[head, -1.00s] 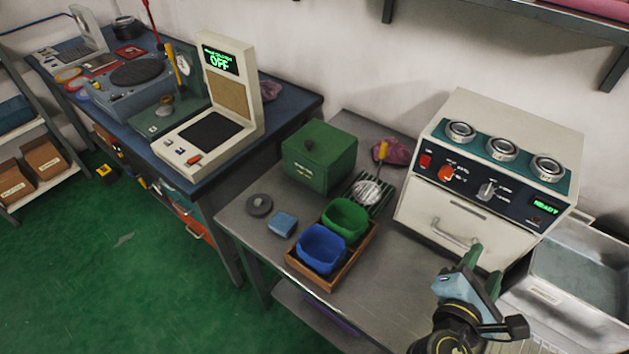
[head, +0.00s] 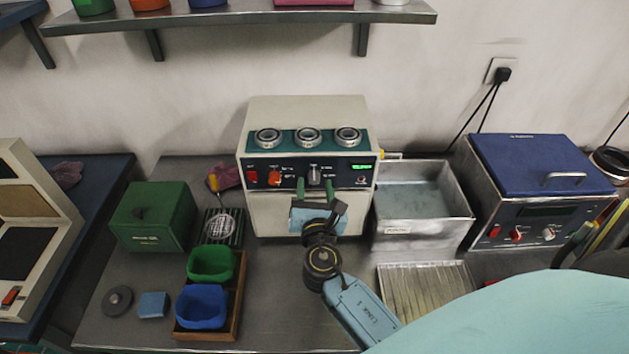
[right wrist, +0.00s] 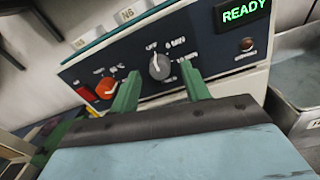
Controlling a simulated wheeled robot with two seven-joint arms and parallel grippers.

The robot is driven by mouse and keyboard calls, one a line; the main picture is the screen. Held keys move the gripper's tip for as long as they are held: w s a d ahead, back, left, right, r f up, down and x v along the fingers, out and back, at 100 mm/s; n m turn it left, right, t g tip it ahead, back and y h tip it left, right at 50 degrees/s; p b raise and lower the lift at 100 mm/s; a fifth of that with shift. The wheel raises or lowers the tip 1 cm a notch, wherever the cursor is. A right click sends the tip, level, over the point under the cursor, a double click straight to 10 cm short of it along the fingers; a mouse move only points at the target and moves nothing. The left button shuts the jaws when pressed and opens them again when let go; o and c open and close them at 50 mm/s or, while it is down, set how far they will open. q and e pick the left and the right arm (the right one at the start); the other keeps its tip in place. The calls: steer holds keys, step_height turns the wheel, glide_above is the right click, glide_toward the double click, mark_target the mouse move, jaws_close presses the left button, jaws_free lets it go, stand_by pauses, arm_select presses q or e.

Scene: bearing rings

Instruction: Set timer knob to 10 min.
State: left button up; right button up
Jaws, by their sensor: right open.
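The timer knob (head: 314,175) is the grey knob on the dark front panel of the cream oven (head: 259,214). In the right wrist view the knob (right wrist: 160,66) has its pointer mark up, toward the OFF label; minute labels sit to its right. The display (right wrist: 243,12) reads READY. My right gripper (head: 315,185) is in front of the panel. In the right wrist view the open green fingers (right wrist: 160,88) stand on either side below the knob, and nothing is between them. I cannot tell the exact gap to the panel. My left gripper is not in view.
An orange knob (right wrist: 106,88) and a red switch (right wrist: 84,95) sit left of the timer knob. Three rings lie on the oven top. A metal tray (head: 421,237) and a blue-lidded unit (head: 540,165) stand right. A green box (head: 153,216) stands left.

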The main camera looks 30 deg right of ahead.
steer(key=shift+x, duration=0.85)
steer(key=shift+c, duration=0.5)
steer(key=c, duration=0.9)
